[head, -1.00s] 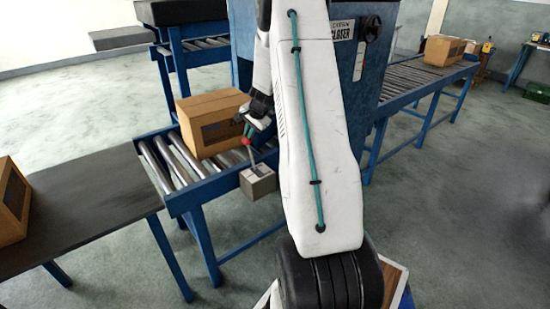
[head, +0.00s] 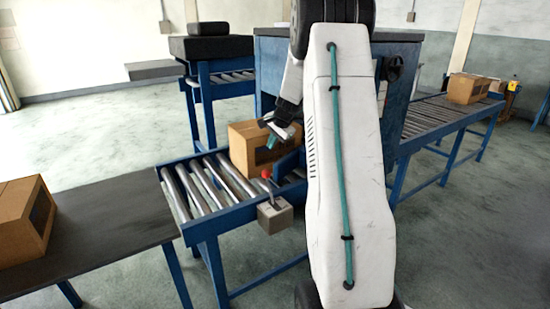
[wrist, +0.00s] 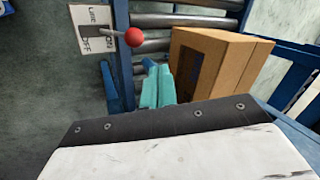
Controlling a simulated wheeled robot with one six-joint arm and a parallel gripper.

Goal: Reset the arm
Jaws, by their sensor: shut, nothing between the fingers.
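My gripper (head: 273,138) shows in the head view in front of a cardboard box, at the end of my white arm. In the wrist view its teal fingers (wrist: 157,88) are together with nothing between them. The lever with a red knob (wrist: 134,37) stands to the left of the fingers there, apart from them. In the head view the lever's red knob (head: 266,173) rises from a grey control box (head: 275,215) on the conveyor's side. My arm hides part of the machine behind it.
The cardboard box (head: 250,150) sits on the roller conveyor (head: 215,190), close to my gripper. Another box (head: 22,225) is on the dark table (head: 100,225) at left. A third box (head: 467,88) is on the right conveyor (head: 440,115). Open floor lies at the left back.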

